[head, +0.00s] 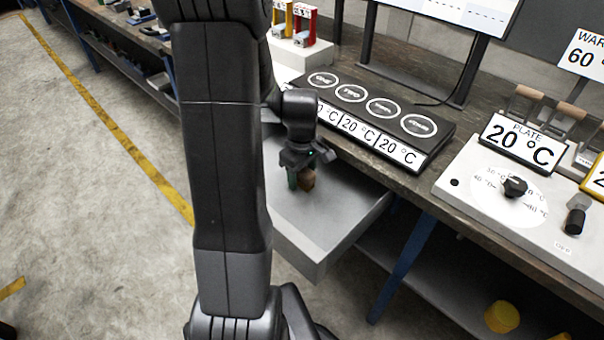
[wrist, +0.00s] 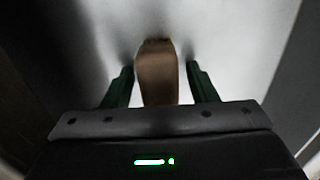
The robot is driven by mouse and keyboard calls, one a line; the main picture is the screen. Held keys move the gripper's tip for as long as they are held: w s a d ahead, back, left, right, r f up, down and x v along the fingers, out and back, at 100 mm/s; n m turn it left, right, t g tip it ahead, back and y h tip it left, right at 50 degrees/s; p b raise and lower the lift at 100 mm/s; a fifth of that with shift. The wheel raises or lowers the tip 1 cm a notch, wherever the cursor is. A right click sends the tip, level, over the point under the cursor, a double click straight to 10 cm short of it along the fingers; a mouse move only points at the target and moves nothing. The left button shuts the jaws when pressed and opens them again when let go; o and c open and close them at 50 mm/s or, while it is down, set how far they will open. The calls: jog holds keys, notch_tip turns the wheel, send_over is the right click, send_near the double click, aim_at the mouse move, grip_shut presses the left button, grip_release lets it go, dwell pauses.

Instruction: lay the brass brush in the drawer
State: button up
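The brush shows as a brown, wood-coloured piece (wrist: 157,75) between my fingers in the wrist view, with a darker edge at its far end. It also shows as a small brown block (head: 307,180) in the head view. I see no brass colour on it. My gripper (wrist: 160,75) has green fingers, one on each side of the brush, with narrow gaps to it, so it looks open around it. The drawer (head: 325,255) is pulled out, and my gripper is down inside it in the head view. Whether the brush touches the drawer floor is hard to tell.
The bench above the drawer bears a black four-ring plate unit (head: 375,108) with 20 °C signs. A white panel with a knob (head: 514,187) is to the right. A white stand with red and yellow pieces (head: 304,25) is behind. The drawer's front part looks empty.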

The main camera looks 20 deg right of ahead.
jog(key=shift+r, duration=0.1)
notch_tip(320, 180, up, 12)
jog(key=p, duration=0.1)
dwell(0.4)
jog(key=shift+o, duration=0.2)
jog(key=shift+r, duration=0.1)
